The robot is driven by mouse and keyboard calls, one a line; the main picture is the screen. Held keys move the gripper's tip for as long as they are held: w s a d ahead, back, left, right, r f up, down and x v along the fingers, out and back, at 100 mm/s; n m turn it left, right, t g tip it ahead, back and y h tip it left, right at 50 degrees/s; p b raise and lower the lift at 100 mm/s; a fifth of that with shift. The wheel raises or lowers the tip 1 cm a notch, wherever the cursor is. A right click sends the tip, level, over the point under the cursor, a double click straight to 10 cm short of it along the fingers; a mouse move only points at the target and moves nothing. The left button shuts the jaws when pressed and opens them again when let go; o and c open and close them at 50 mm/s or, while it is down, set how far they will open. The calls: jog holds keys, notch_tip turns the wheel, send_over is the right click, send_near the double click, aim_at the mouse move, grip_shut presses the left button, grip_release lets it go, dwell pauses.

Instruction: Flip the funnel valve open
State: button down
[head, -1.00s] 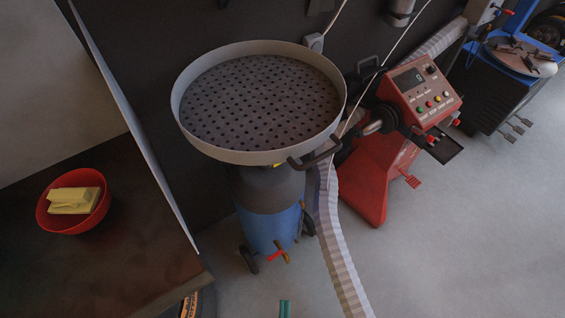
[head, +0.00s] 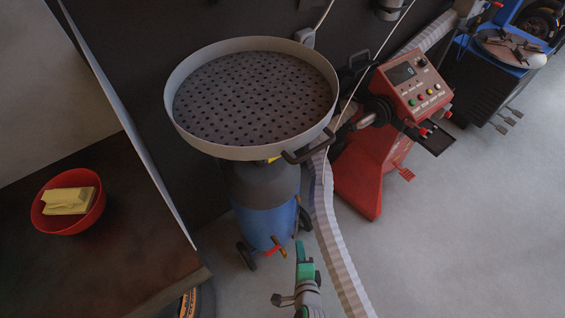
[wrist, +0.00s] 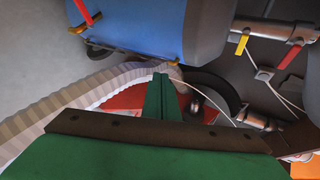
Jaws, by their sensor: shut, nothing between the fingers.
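The funnel is a wide grey pan (head: 178,125) with a perforated plate, standing over a blue and grey tank (head: 262,222). A bit of yellow (head: 273,159) shows under its rim; the valve there is mostly hidden in the head view. In the wrist view, a metal pipe beside the tank (wrist: 140,25) carries a yellow lever (wrist: 242,44) and a red lever (wrist: 291,57). I cannot tell which is the funnel valve. My green-fingered gripper (head: 300,246) is shut and empty, low in front of the tank; its fingers (wrist: 160,82) point towards the tank, apart from both levers.
A ribbed white hose (head: 328,240) runs down just right of my gripper. A red lever (head: 272,252) sits low on the tank. A red machine (head: 362,180) stands to the right. A dark table (head: 110,255) with a red bowl (head: 66,226) is at left.

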jog(key=w+m+y, duration=0.1)
jog(key=w+m, duration=0.3)
jog(key=w, duration=0.3)
jog(key=m+y, duration=0.7)
send_near(283, 168)
notch_tip(283, 168, up, 4)
jog(key=shift+w+f+g, duration=0.1)
jog(key=shift+f+g, duration=0.05)
jog(key=shift+g, duration=0.15)
jog(key=shift+w, duration=0.1)
jog(key=x, duration=0.8)
jog(key=shift+w+f, duration=0.25)
jog(key=shift+w, duration=0.1)
jog(key=shift+w+a+f, duration=0.15)
jog(key=shift+w+a, duration=0.15)
jog(key=shift+a, duration=0.25)
jog(key=shift+d, duration=0.1)
